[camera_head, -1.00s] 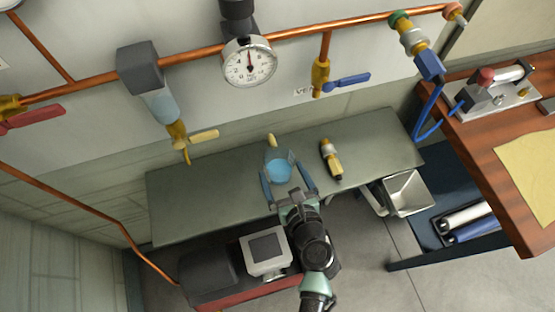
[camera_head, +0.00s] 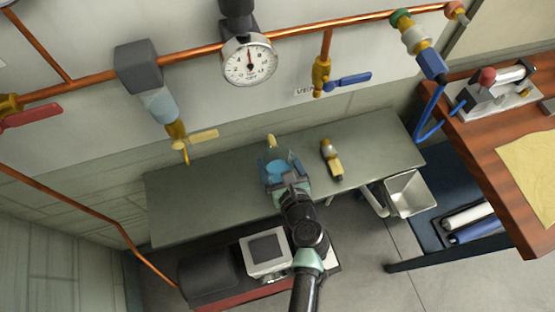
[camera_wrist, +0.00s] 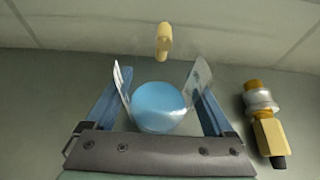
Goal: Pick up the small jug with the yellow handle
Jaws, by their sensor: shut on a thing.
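The small jug (camera_wrist: 160,107) shows as a light blue round body between my fingers in the wrist view. Its pale yellow handle (camera_wrist: 163,42) points away from me toward the wall. In the head view the jug (camera_head: 282,163) is partly covered by my gripper, and its handle (camera_head: 271,141) shows just beyond it. My gripper (camera_head: 281,165) is shut on the jug, with one finger on each side of the body. In the wrist view my gripper (camera_wrist: 162,100) has its fingertips alongside the jug. I cannot tell whether the jug is touching the bench.
A grey-green bench (camera_head: 205,195) runs along the wall. A brass and yellow fitting (camera_head: 331,160) lies right of the jug. Copper pipes with a gauge (camera_head: 249,62) and a blue-handled valve (camera_head: 345,82) hang above. A wooden table (camera_head: 500,130) stands at the right.

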